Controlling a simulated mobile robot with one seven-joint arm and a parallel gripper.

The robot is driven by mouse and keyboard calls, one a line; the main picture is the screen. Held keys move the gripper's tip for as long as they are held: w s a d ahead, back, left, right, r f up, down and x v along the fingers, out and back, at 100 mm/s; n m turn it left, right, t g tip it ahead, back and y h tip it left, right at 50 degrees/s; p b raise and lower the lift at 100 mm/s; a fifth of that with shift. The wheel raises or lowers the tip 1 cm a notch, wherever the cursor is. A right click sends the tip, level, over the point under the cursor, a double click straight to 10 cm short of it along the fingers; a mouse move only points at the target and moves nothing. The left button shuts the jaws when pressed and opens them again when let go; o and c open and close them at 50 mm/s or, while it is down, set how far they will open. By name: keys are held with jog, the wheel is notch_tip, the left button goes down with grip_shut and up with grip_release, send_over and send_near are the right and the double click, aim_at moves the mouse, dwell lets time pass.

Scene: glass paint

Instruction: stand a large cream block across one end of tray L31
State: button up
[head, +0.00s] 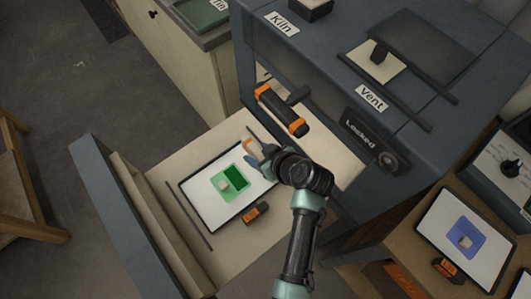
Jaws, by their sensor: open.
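A white tray (215,212) with a dark rim lies in the pulled-out drawer below the kiln. A second white tray (436,226), with a blue square and a small pale block (465,241), lies at the right. My gripper (252,144) is open over the first tray's upper right end. I cannot clearly make out a large cream block.
The blue-grey kiln (330,45) stands behind the drawer, with an orange-and-black handle (282,109) close to my gripper and a box marked Locked (372,144). The drawer's raised front (110,215) bounds the left. A wooden stool (25,190) stands far left.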

jog(key=b+v, duration=0.1)
jog(key=v, duration=1.1)
jog(key=shift+s+d, duration=0.1)
jog(key=shift+s, duration=0.05)
